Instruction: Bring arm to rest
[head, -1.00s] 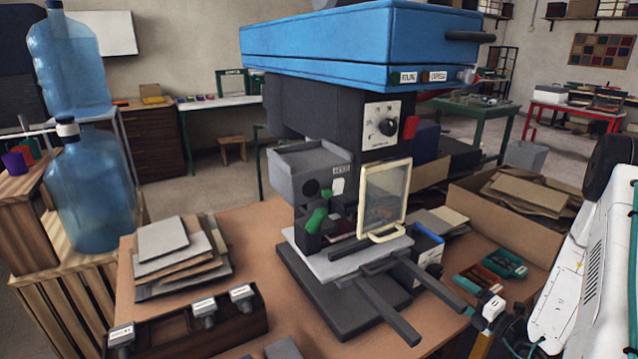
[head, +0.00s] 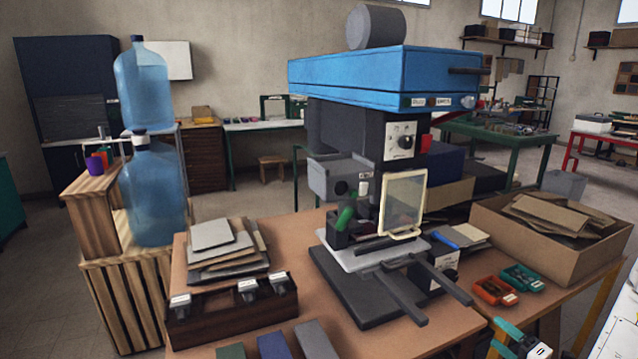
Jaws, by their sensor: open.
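My gripper (head: 498,335) shows small at the bottom right of the head view, beside the front right corner of the workbench. Its two teal fingers are apart and nothing shows between them. Part of my white arm (head: 610,325) fills the lower right corner, and most of it is cut off by the frame. The gripper is to the right of the press machine (head: 365,160) and its dark base, with a visible gap between them.
The workbench (head: 300,248) holds stacked plates (head: 218,250), a dark rack (head: 232,315), an orange tray (head: 492,291), a teal tray (head: 522,277) and a cardboard box (head: 540,236). Blue water bottles (head: 152,195) stand on wooden crates at left. Floor is clear at far left.

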